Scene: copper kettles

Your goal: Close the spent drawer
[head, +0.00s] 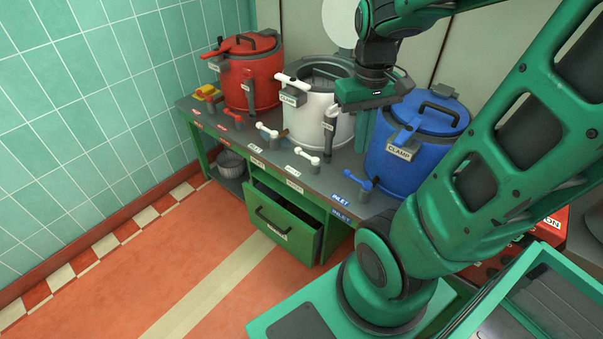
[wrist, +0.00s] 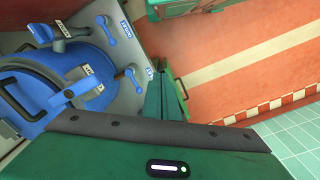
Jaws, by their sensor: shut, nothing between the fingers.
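The drawer (head: 284,212) is in the front of the green bench in the head view. It stands pulled out, with its dark inside showing on the right. Its front has a dark bar handle and a white label too small to read surely. My gripper (head: 362,140) is shut and empty, above the bench between the white and blue kettles, higher than the drawer and apart from it. In the wrist view my gripper's fingers (wrist: 160,78) are together. A green edge with a dark bar, likely the drawer front (wrist: 181,90), shows beside them, mostly hidden.
A red kettle (head: 252,75), a white kettle (head: 320,112) and a blue kettle (head: 412,150) stand on the bench (head: 262,160). Several small valves with levers line its front. A metal bowl (head: 231,165) sits on the lower shelf. The floor (head: 160,255) before the drawer is clear.

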